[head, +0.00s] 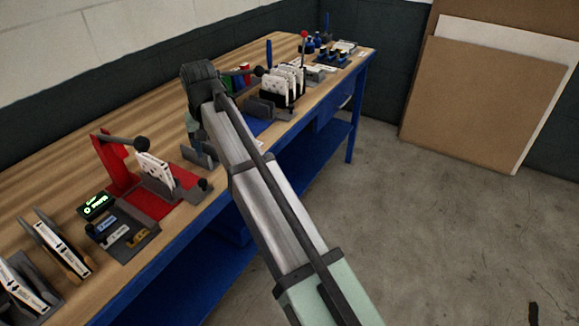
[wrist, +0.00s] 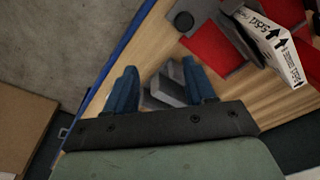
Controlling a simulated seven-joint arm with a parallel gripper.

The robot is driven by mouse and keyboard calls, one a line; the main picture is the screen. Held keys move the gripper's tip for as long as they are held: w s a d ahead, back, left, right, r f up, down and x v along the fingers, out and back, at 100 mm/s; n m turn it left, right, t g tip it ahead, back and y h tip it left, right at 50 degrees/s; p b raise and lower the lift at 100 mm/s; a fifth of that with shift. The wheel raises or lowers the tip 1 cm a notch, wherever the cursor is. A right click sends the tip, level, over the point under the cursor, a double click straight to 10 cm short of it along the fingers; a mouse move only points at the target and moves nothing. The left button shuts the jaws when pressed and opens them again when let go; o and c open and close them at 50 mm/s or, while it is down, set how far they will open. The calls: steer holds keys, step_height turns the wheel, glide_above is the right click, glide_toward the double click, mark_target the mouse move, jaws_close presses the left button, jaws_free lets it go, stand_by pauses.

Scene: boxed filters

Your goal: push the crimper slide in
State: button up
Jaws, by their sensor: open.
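The crimper has a red upright (head: 115,165) and a lever with a black ball end, over a red base. It also shows in the wrist view as red base (wrist: 212,50). A white printed box (head: 155,172) stands upright on it, seen also in the wrist view (wrist: 262,35). The knob (head: 205,184) also shows in the head view. My gripper (wrist: 160,75) is open and empty, its blue fingers apart from the crimper; its fingertips are unclear in the head view.
A grey bracket (wrist: 168,84) appears between my fingers, on the wooden bench (wrist: 150,55). A dark fixture (head: 122,235) and upright filter holders stand left of the crimper. A rack of white boxes (head: 284,86) stands farther along.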

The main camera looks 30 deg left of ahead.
steer(key=w+d+f+m+h, duration=0.1)
steer(key=w+d+f+m, duration=0.2)
steer(key=w+d+f, duration=0.8)
steer(key=shift+w+d+f+g, duration=0.25)
steer(key=shift+w+d+g, duration=0.05)
steer(key=shift+w+d, duration=1.65)
steer(key=shift+a, duration=0.1)
